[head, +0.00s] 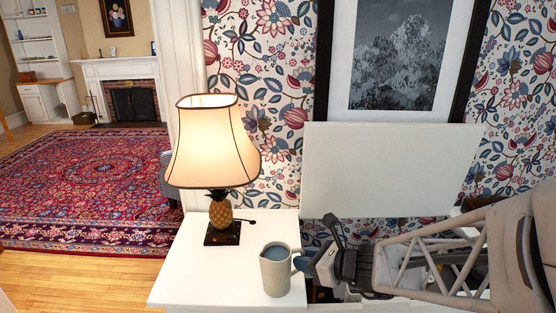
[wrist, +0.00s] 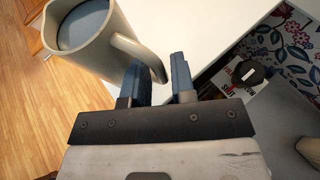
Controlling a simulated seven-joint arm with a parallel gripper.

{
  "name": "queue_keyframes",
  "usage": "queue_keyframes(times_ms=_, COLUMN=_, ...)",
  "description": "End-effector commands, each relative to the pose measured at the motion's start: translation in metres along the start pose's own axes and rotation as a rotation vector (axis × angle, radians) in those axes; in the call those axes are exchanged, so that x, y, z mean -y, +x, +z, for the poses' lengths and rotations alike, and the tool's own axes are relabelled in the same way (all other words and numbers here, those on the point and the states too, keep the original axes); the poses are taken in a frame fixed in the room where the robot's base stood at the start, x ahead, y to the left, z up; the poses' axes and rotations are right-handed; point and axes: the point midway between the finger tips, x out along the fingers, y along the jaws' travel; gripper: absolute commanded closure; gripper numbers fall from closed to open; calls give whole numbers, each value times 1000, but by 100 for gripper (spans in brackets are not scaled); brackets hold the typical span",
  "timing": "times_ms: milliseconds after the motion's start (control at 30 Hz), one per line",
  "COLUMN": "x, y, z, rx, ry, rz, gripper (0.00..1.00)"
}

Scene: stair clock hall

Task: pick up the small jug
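The small jug (head: 275,274) is pale grey-beige with a blue-grey inside and stands upright near the front of the white cabinet top (head: 182,278). Its handle points right, toward my gripper (head: 306,264). In the wrist view the jug (wrist: 98,48) is at the upper left, partly cut off by the frame. Its handle reaches down to my gripper (wrist: 160,78), whose two blue-grey fingers stand apart. The handle's lower end shows between the fingertips, with a gap to the right finger. I cannot tell whether the left finger touches the handle.
A lit lamp (head: 214,150) with a pineapple base stands behind and left of the jug. A raised white panel (head: 390,170) stands behind my arm. A dark round object (wrist: 248,73) and a red, white and black item (wrist: 238,82) lie beyond the white edge.

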Motion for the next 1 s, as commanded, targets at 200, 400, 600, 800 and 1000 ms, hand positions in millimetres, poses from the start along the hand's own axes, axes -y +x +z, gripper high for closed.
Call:
queue_keyframes(times_ms=200, x=0, y=10, z=0, rx=-1, ry=0, rz=0, gripper=76)
queue_keyframes(times_ms=400, x=0, y=11, z=0, rx=0, ry=0, rz=-1, gripper=76)
queue_keyframes(times_ms=600, x=0, y=10, z=0, rx=0, ry=0, rz=-1, gripper=76)
queue_keyframes(times_ms=800, x=0, y=10, z=0, rx=0, ry=0, rz=-1, gripper=76)
queue_keyframes(times_ms=1000, x=0, y=10, z=0, rx=0, ry=0, rz=-1, gripper=100)
